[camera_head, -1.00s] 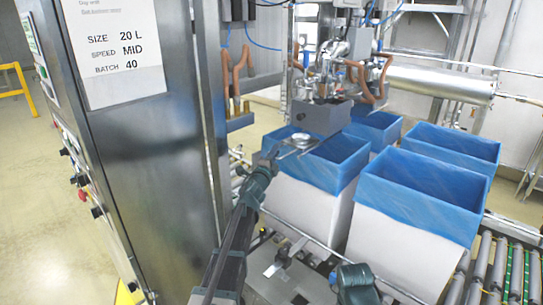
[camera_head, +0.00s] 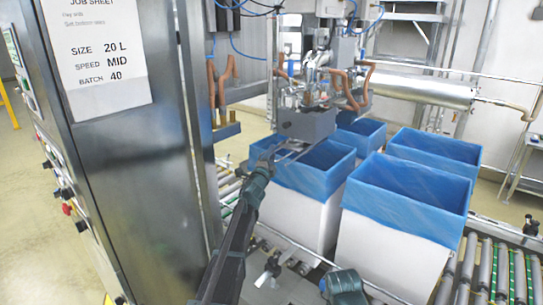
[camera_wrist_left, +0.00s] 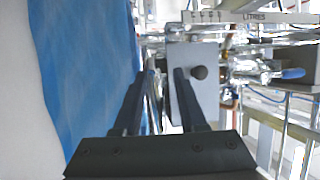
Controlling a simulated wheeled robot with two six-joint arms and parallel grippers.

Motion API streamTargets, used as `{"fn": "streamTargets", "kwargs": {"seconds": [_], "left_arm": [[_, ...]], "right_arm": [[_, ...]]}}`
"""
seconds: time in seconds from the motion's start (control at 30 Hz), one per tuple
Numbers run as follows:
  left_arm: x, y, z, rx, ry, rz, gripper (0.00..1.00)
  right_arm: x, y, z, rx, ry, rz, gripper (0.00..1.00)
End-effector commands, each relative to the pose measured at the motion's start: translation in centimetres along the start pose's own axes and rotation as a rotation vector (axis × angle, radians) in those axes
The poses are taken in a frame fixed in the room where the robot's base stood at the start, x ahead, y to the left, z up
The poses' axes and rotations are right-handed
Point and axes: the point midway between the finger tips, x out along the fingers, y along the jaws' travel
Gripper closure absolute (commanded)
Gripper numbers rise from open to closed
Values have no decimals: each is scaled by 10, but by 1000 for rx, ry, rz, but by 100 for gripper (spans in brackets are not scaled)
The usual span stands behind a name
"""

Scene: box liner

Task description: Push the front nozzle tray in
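The front nozzle tray shows in the left wrist view as a thin, curved metal edge (camera_wrist_left: 155,95) between my finger tips. In the head view it is mostly hidden by the grey box (camera_head: 307,123) under the filling nozzle. My left gripper (camera_head: 284,151) is at the near side of that box, above the front blue-lined carton (camera_head: 318,170). In the left wrist view its two fingers (camera_wrist_left: 160,73) stand apart. I cannot tell whether a finger touches the tray.
A steel cabinet (camera_head: 140,150) with a job sheet stands close on the left. Another blue-lined carton (camera_head: 400,215) stands at right, with more behind. Roller conveyors (camera_head: 490,265) run below. Pipes and hoses crowd the nozzle.

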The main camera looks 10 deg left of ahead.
Motion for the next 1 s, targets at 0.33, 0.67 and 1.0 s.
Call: {"fn": "streamTargets", "kwargs": {"seconds": [0.33,0.67,1.0], "left_arm": [[-31,2,-1,0,0,1,59],[-102,2,-1,0,-1,1,59],[-136,1,1,0,-2,1,59]], "right_arm": [[6,-1,0,0,0,0,50],[17,-2,-1,0,0,0,50],[22,-2,-1,0,0,0,50]]}}
